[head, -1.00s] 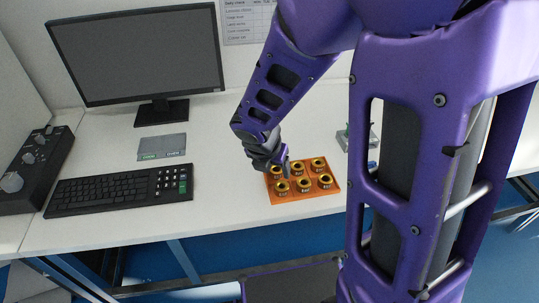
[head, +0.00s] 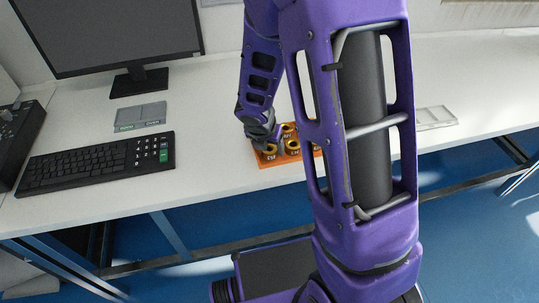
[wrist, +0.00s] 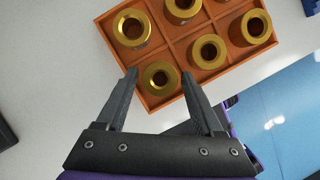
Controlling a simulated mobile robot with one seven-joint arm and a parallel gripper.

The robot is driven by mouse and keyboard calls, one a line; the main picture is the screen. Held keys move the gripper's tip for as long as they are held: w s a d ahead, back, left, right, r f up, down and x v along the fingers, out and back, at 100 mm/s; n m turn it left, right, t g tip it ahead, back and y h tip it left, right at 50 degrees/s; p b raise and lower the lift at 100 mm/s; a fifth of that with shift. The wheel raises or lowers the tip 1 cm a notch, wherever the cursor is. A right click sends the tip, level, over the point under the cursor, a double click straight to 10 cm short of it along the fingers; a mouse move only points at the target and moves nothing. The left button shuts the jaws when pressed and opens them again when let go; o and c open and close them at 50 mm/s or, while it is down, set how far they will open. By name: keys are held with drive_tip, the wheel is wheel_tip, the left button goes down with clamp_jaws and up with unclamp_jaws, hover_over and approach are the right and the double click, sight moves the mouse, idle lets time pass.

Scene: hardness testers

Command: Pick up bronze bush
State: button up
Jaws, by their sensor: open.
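Several bronze bushes stand upright in the compartments of an orange tray on the white bench; one bush (head: 292,147) shows in the head view. In the wrist view, my gripper (wrist: 159,75) is open, its two fingertips on either side of the nearest bush (wrist: 160,78) in a corner compartment. I cannot tell how far above or around it the fingers are. The tray (wrist: 158,51) fills the upper middle of that view. In the head view, my gripper (head: 266,140) is over the tray's left part, and my arm hides the tray's right part.
A keyboard (head: 95,163), a grey-green case (head: 140,117) and a monitor (head: 110,35) are left of the tray. A shallow light tray (head: 436,117) lies to the right. Neighbouring bushes stand close by; the bench's front edge is near the orange tray.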

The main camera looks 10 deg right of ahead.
drive_tip(key=shift+w+f, duration=0.1)
drive_tip(key=shift+f, duration=0.05)
clamp_jaws()
idle(0.4)
